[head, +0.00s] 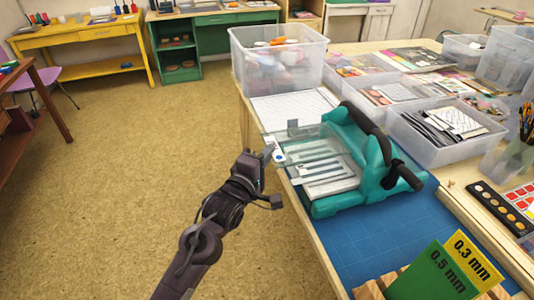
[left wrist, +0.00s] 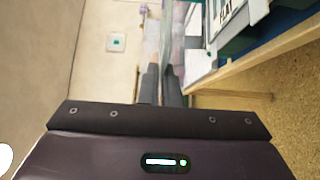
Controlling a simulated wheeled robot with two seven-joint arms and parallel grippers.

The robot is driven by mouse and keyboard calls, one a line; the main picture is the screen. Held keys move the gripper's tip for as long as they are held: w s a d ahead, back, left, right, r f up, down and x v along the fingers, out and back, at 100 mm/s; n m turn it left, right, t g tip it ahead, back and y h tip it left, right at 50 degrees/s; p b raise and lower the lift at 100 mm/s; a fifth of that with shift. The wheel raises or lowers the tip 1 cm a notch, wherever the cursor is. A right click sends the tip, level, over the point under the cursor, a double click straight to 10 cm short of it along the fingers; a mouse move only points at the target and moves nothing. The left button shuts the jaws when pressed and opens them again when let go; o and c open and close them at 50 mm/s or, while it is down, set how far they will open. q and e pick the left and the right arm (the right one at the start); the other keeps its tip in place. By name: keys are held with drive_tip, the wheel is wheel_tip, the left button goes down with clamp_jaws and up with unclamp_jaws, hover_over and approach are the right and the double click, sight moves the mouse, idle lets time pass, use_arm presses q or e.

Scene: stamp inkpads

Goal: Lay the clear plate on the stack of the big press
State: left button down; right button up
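The big press (head: 382,172) is teal with a black handle and stands on the table, its bed toward the left. A stack with pale stripes (head: 330,176) lies on that bed. My left gripper (head: 270,152) is at the table's left edge, beside the press. It is shut on the clear plate (head: 300,133), a see-through sheet reaching right toward the bed. In the left wrist view the plate (left wrist: 166,42) shows nearly edge-on between the fingers (left wrist: 161,85). Whether the plate touches the stack cannot be told. My right gripper is not in view.
A blue mat (head: 385,240) covers the table in front of the press. Yellow and green thickness cards (head: 440,272) stand at the front. Clear bins (head: 278,62) and (head: 445,135) crowd the back and right. The floor on the left is free.

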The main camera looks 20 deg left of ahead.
use_arm(q)
drive_tip(key=shift+f, duration=0.7)
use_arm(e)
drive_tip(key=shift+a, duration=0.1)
use_arm(q)
drive_tip(key=shift+f, duration=0.1)
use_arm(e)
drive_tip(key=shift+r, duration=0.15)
